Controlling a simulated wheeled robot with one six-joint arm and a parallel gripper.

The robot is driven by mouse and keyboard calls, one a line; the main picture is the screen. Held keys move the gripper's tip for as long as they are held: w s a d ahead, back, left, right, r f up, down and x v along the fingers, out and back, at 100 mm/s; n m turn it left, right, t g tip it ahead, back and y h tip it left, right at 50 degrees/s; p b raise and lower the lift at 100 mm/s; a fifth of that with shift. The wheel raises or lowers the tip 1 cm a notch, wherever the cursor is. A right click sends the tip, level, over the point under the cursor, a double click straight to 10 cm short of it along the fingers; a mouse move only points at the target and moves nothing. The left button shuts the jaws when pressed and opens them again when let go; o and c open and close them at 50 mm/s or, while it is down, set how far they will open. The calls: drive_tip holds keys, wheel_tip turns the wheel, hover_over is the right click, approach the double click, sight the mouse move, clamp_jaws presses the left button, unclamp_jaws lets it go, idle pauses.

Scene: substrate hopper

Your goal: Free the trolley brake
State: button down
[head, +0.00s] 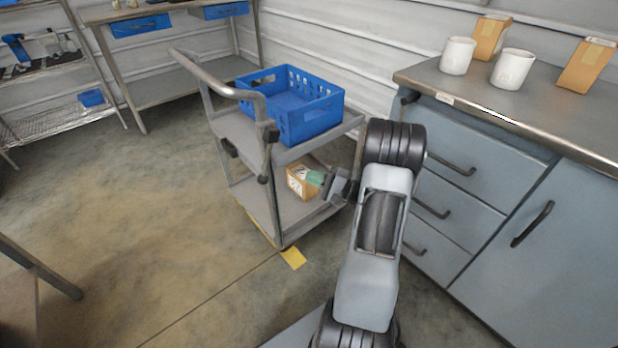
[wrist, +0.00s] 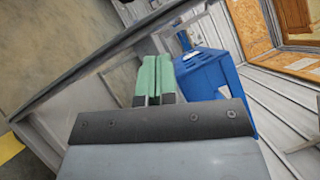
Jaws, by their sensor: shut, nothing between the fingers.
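The trolley (head: 203,128) is grey, with a push handle (head: 222,88) at its left end and two shelves. Black fittings (head: 271,135) show on its handle-end posts; I cannot tell which part is the brake. My gripper (head: 314,178) is at the trolley's right side, below the top shelf and in front of a small cardboard box on the lower shelf. In the wrist view its green fingers (wrist: 155,68) are shut and empty. I cannot tell whether they touch the trolley.
A blue crate (head: 317,122) sits on the trolley's top shelf, and the cardboard box (head: 297,186) on the lower one. A grey cabinet (head: 463,190) with white pots (head: 458,55) stands close on the right. Yellow floor tape (head: 293,258) lies by the trolley's near corner.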

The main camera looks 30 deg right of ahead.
sight(267, 160)
drive_tip(key=w+a+r+b, duration=0.2)
drive_tip(key=w+a, duration=0.4)
drive_tip(key=a, duration=0.2)
drive_tip(key=shift+a+r, duration=0.15)
drive_tip(key=shift+r, duration=0.25)
